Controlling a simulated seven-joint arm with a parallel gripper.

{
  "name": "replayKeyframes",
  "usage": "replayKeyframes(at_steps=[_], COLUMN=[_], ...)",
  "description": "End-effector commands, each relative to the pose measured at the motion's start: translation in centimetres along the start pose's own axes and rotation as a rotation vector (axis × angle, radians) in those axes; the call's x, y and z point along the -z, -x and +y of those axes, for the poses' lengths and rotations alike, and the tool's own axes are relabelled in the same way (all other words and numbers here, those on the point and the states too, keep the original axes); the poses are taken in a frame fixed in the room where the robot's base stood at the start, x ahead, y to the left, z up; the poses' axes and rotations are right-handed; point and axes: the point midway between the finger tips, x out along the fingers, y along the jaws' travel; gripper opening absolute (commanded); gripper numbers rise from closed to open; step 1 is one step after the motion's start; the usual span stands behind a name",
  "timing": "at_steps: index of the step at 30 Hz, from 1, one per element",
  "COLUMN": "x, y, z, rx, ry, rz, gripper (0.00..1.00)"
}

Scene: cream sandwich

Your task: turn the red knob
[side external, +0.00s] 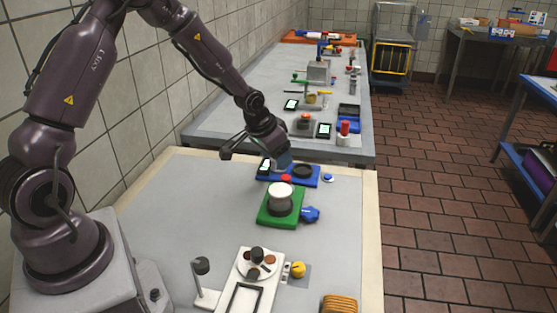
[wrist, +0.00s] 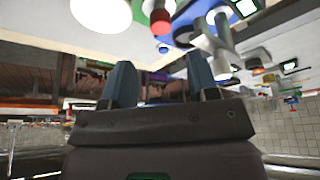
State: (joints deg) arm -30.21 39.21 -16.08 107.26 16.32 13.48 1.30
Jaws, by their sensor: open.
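The red knob (side external: 286,178) sits between the green base with the white-topped pot and the blue board. It also shows at the top of the wrist view (wrist: 160,26), past my fingertips. My gripper (side external: 284,163) is just above the blue board (side external: 313,181), close behind the knob. In the wrist view its two blue fingers (wrist: 160,80) stand apart with nothing between them. I cannot tell whether a finger touches the board. The knob is not between the fingers.
The green base (side external: 266,219) carries a dark pot with a white top (side external: 281,192). A blue knob (side external: 311,213) is at its right. A white device with dark discs (side external: 259,267) and a yellow knob (side external: 298,269) are nearer. The table's left middle is clear.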

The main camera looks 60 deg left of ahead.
Motion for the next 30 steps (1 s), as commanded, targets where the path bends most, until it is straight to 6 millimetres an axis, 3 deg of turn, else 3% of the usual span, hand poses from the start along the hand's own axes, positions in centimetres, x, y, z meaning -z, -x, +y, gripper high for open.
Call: replayKeyframes(at_steps=[8, 11, 14, 19, 24, 30], x=[0.0, -0.1, 2.3, 5.7, 7.7, 7.9], y=[-0.1, -1.0, -2.4, -3.7, -2.1, 1.3], z=[0.3, 2.3, 4.7, 7.5, 7.2, 4.8], rx=[-0.004, -0.028, -0.04, -0.006, 0.045, 0.038], ry=[-0.006, -0.04, -0.124, -0.482, -0.826, -1.013], rz=[-0.001, -0.016, -0.016, -0.182, -0.425, -0.646], gripper=[0.54, 0.54, 0.54, 0.54, 0.54, 0.54])
